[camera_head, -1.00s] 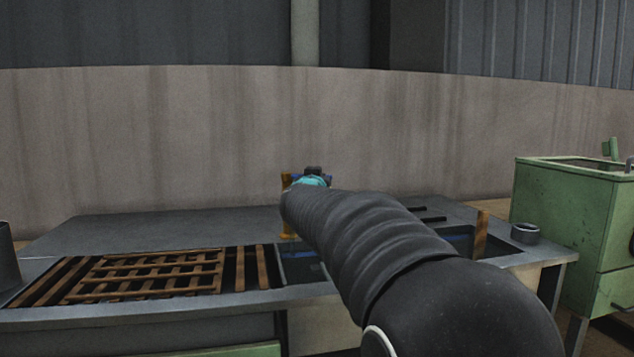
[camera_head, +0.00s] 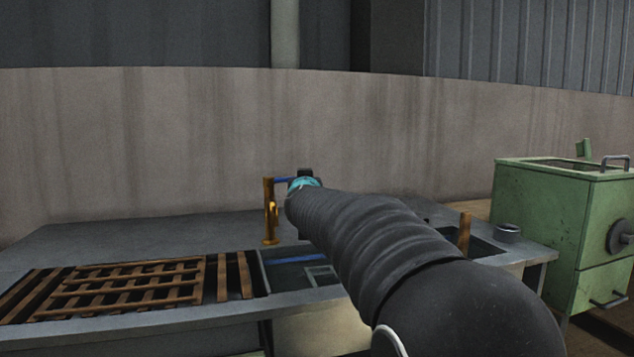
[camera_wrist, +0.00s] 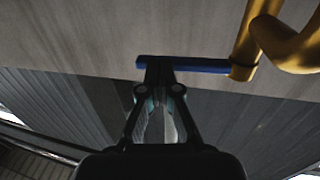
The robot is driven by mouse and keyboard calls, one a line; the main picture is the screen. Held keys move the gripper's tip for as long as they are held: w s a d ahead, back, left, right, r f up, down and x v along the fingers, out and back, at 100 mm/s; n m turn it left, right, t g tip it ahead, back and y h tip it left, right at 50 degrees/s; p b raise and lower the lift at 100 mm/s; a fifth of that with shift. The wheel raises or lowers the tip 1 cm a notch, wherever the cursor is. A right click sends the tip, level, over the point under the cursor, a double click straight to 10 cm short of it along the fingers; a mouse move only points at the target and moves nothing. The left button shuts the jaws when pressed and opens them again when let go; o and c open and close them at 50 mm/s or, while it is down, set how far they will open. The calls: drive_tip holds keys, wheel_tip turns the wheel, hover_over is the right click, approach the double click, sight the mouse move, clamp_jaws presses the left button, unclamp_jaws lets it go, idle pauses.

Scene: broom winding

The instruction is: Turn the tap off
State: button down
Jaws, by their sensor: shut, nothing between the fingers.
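The tap is a brass-coloured upright pipe (camera_head: 269,212) standing behind the sink basin in the head view. A blue lever (camera_head: 281,180) extends right from its top. In the wrist view the brass tap (camera_wrist: 285,40) is at the upper right, and the blue lever (camera_wrist: 205,66) runs left from it. My gripper (camera_wrist: 158,68) is shut and empty, its fingertips overlapping the lever's free end there. I cannot tell whether they touch it. In the head view my arm hides most of my gripper.
The counter (camera_head: 130,235) holds a wooden slatted rack (camera_head: 130,285) at left and a sink basin (camera_head: 300,272) partly behind my arm. A green cabinet (camera_head: 545,210) stands at right; a plain wall (camera_head: 150,140) lies behind.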

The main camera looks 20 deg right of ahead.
drive_tip(key=shift+w+d, duration=0.1)
drive_tip(key=shift+w, duration=0.15)
idle(0.3)
